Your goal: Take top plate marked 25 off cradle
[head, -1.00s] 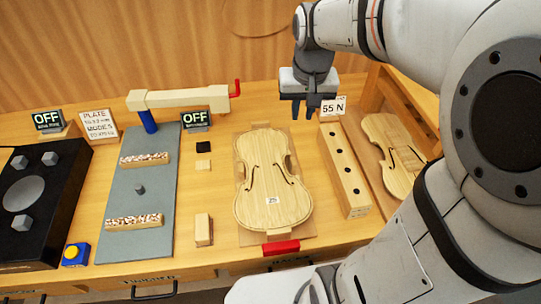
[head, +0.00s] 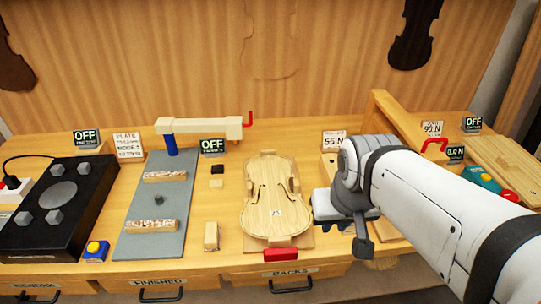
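The pale wooden violin top plate (head: 272,207) lies flat on its cradle (head: 305,241) in the middle of the bench. A red block (head: 282,254) sits at the cradle's front end. My gripper (head: 361,243) hangs to the right of the plate, apart from it, near the bench's front edge. Its fingers overlap in this view, so I cannot tell their opening. Nothing shows held in it.
A grey board (head: 172,232) with two speckled strips and a clamp arm (head: 200,127) stands left. A black box (head: 60,215) is further left. A red-handled tool (head: 435,146) is right.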

